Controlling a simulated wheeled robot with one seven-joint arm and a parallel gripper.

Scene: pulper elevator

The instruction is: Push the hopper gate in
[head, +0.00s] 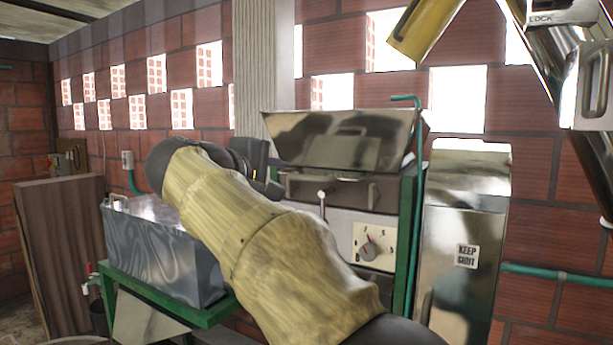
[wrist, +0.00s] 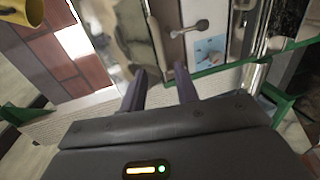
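The metal hopper (head: 340,140) sits on top of the green-framed machine in the head view. Just below it is a dark metal front section (head: 355,190), which looks like the hopper gate; how far it sticks out is hard to tell. A thin lever with a round knob (head: 322,195) stands in front of it. My gripper (head: 268,185) is left of this section, partly hidden by my padded arm. In the wrist view my gripper (wrist: 160,70) has its two fingers apart with nothing between them. The machine front lies beyond the fingertips.
A white panel with a dial (head: 370,248) is under the gate section. A metal tank (head: 165,255) on a green stand is at left. A steel cabinet marked "KEEP SHUT" (head: 455,280) and a green pipe (head: 417,200) are at right.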

